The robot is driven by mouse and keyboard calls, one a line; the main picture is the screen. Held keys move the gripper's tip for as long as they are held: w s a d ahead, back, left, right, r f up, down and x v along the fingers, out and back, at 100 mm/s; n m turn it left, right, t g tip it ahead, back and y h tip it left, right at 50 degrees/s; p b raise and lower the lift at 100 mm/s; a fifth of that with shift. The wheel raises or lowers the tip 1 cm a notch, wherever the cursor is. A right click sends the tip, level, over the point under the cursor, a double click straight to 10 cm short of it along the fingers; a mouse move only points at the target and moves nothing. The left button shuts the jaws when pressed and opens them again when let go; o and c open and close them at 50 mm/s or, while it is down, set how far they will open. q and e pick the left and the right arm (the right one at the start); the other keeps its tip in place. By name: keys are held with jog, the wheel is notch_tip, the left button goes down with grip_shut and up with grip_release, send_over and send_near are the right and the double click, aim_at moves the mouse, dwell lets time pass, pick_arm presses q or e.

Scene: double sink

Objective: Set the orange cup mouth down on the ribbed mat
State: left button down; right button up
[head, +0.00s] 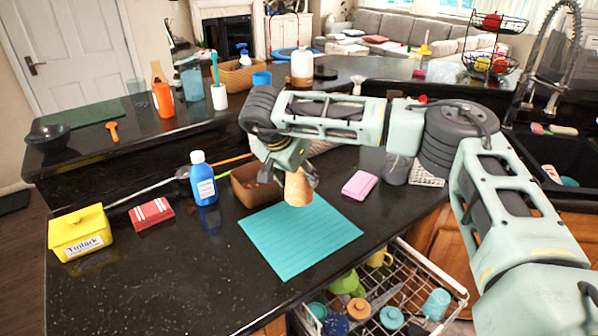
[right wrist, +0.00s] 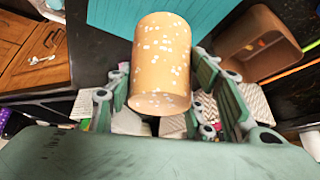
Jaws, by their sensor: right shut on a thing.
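The orange cup (head: 298,188) is speckled with pale dots and hangs from my right gripper (head: 296,172). It shows large in the right wrist view (right wrist: 160,62), between the green fingers of my right gripper (right wrist: 165,105), which is shut on it. No opening of the cup shows clearly in either view. The ribbed mat (head: 300,240) is a flat teal sheet on the dark counter. In the head view the cup overlaps the mat's far part; any gap below it is hard to judge. The mat also shows in the right wrist view (right wrist: 205,18). My left gripper is not in view.
A brown box (head: 250,190) and a blue bottle (head: 204,180) stand left of the mat's far side. A pink sponge (head: 360,184) lies to its right. An open dish rack (head: 425,262) with dishes is at the counter's near edge. The mat's near part is bare.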

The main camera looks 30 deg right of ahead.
jog(key=shift+s+f+b, duration=0.1)
jog(key=shift+f+b, duration=2.95)
jog(key=shift+f, duration=2)
jog(key=o, duration=1.2)
jog(key=shift+o, duration=0.2)
